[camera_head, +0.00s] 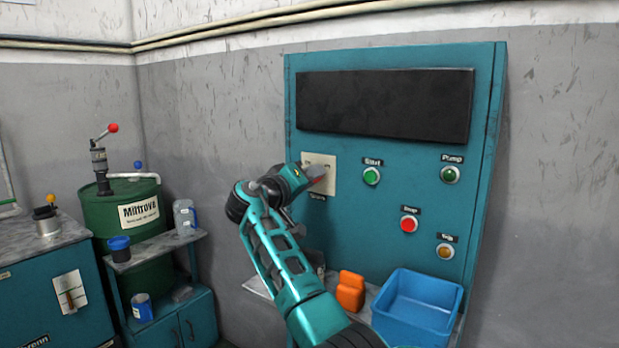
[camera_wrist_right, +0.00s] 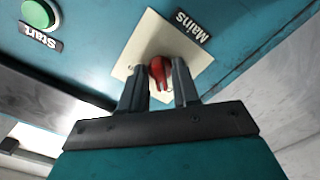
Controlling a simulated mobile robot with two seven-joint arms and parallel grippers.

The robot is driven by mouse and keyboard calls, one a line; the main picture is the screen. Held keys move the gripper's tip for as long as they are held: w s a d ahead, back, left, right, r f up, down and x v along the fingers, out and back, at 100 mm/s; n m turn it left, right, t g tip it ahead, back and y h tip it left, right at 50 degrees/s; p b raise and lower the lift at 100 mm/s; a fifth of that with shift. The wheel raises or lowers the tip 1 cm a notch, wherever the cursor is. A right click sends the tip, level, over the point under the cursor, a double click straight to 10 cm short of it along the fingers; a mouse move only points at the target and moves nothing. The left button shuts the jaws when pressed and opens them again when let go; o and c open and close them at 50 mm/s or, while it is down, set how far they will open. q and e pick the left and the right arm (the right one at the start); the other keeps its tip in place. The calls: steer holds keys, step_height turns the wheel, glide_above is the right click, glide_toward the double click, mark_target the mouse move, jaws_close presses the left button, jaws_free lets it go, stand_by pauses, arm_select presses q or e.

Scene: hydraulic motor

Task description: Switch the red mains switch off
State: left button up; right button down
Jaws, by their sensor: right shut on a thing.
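The red mains switch (camera_wrist_right: 157,72) sits on a cream plate (camera_wrist_right: 140,58) labelled "Mains" on the teal control panel (camera_head: 310,100). In the head view the switch is mostly hidden behind my right gripper (camera_head: 308,175), with a bit of red (camera_head: 316,172) showing at its tip. My right gripper, also in the right wrist view (camera_wrist_right: 158,88), is shut on the red switch, one finger on each side. The switch's exact angle is hard to tell. My left gripper is not in view.
Green start (camera_head: 371,176) and pump (camera_head: 449,175) buttons, a red button (camera_head: 409,224) and an amber one (camera_head: 445,251) are on the panel. Below are a blue bin (camera_head: 452,292) and an orange bottle (camera_head: 350,292). A green drum (camera_head: 110,230) stands at left.

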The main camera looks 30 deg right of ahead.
steer(key=shift+f, duration=0.1)
steer(key=c, duration=1.1)
jaws_free()
steer(key=shift+c, duration=0.2)
steer(key=shift+a, duration=0.1)
steer(key=b+v, duration=0.1)
steer(key=v, duration=1.1)
steer(key=shift+s+a+b, duration=0.25)
steer(key=shift+a+b, duration=0.1)
